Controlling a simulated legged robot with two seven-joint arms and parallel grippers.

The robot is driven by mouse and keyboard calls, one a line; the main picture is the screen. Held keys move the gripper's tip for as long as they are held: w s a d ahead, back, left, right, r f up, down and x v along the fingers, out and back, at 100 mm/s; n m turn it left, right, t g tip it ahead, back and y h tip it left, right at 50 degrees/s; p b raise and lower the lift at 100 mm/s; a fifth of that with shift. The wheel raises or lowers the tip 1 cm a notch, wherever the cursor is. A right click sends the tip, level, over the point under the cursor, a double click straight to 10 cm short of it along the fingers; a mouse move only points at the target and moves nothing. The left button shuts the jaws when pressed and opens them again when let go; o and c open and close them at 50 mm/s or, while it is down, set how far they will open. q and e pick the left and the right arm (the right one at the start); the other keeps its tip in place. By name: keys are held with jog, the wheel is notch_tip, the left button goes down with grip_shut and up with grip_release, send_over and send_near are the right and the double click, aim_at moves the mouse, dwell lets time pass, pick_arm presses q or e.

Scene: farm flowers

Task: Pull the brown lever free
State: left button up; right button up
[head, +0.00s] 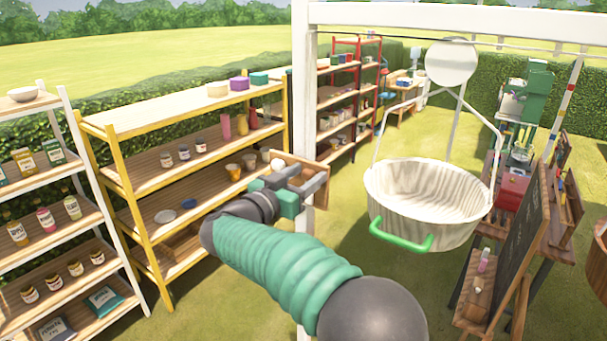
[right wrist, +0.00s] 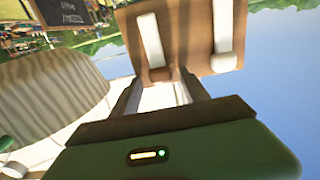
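A brown board (head: 313,178) is fixed at the white post. The right wrist view shows this board (right wrist: 190,22) with two white slots, each with a knob-like lever at its lower end. The darker brown lever (right wrist: 160,74) is in the left slot; a paler lever (right wrist: 224,62) is in the right one. My right gripper (head: 297,178) is in front of the board. In the right wrist view its fingers (right wrist: 160,88) are apart, one on each side of the brown lever, with gaps visible. Contact cannot be told. My left gripper is not in view.
A cream basket (head: 425,195) with a green handle hangs from the white frame, close to the right of my arm. A yellow shelf (head: 120,130) with jars stands behind my arm on the left. A chalkboard (head: 522,250) stands at the right. Grass lies between.

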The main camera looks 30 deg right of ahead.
jog(key=shift+w+d+f, duration=0.1)
jog(key=shift+c, duration=2.3)
jog(key=shift+a, duration=0.3)
grip_shut()
